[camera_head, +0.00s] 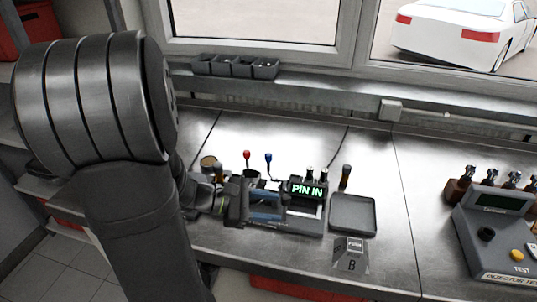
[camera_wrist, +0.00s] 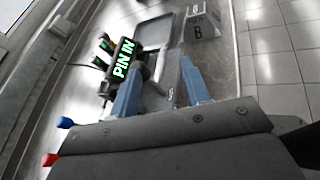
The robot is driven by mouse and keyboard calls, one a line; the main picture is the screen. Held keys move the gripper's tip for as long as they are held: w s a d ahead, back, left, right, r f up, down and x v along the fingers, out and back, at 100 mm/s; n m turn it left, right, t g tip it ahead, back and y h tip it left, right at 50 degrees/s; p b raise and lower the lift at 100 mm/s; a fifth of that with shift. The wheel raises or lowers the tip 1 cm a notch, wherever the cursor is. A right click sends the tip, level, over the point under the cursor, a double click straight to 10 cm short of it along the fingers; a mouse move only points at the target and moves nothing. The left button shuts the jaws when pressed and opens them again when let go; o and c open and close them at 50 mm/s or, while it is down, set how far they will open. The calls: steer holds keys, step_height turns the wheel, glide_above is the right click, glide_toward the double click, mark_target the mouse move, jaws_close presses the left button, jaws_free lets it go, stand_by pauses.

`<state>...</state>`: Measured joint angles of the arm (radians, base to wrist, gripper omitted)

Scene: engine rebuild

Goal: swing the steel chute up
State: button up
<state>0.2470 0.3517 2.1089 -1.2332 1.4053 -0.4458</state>
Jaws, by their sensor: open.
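My gripper (camera_head: 277,207) is low over the fixture on the bench, its two blue fingers pointing right. In the wrist view my gripper (camera_wrist: 162,68) is open, with a clear gap between the fingers. A narrow pale steel piece (camera_wrist: 160,62) shows near the left fingertip, beside the display. It may be the steel chute, but I cannot tell for sure. I see no contact between it and the fingers. The black display (camera_head: 307,190) reads "PIN IN" in green; it also shows in the wrist view (camera_wrist: 124,60). My gripper and arm hide part of the fixture.
A shallow grey tray (camera_head: 352,213) lies right of the fixture. A grey block marked B (camera_head: 351,255) stands in front of it. Red (camera_head: 247,157) and blue (camera_head: 268,160) knobs stand behind my gripper. A tester (camera_head: 497,235) is at far right; bench between is clear.

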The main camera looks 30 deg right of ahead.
steer(key=m+y, duration=0.2)
steer(key=m+t+y, duration=0.8)
steer(key=m+t, duration=0.1)
steer(key=m, duration=0.6)
glide_toward(268, 155)
steer(key=x, duration=0.9)
jaws_close()
